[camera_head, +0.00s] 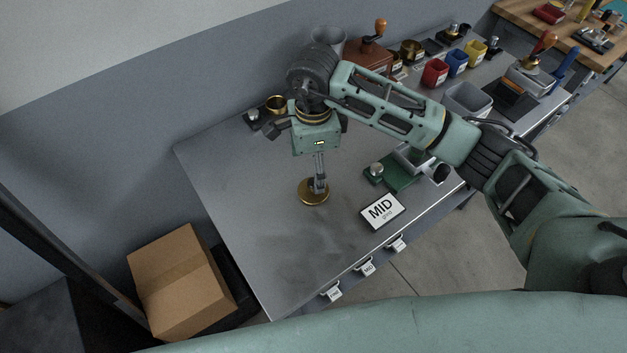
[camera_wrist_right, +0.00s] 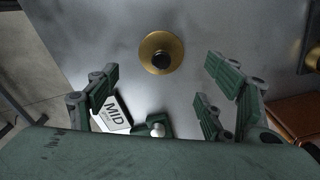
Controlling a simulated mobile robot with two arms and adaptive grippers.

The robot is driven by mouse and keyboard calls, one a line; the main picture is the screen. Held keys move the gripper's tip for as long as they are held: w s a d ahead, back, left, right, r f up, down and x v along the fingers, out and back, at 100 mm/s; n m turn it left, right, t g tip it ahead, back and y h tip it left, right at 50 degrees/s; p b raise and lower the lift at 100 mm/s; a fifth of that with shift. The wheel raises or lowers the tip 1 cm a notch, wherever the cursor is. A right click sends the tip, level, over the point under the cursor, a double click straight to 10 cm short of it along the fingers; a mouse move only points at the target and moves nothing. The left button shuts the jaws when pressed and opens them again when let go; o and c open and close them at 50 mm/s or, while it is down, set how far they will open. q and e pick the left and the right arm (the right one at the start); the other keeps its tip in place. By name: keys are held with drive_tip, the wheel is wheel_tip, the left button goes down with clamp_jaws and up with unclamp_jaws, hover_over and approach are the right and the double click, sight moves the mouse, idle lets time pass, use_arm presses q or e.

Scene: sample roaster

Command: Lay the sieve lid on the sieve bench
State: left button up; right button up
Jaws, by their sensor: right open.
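The sieve lid (camera_head: 306,198) is a round brass disc lying flat on the grey metal bench (camera_head: 235,185). In the right wrist view the lid (camera_wrist_right: 148,62) shows a dark round knob at its middle. My right gripper (camera_head: 319,190) points down at the lid and hides part of it in the head view. In the right wrist view its fingers are spread wide and empty, with the lid lying beyond them, apart from both sides. My left gripper is not in view.
A MID sign (camera_head: 382,211) and a green device (camera_head: 400,178) stand right of the lid. A brass cup (camera_head: 277,102) stands at the back. Red (camera_head: 434,73), blue (camera_head: 456,63) and yellow (camera_head: 475,52) bins stand farther right. The bench's left and front parts are clear. A cardboard box (camera_head: 180,280) is beyond the left edge.

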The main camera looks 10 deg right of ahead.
drive_tip(key=shift+r+b, duration=0.35)
drive_tip(key=shift+r, duration=1.75)
drive_tip(key=shift+s+f, duration=0.1)
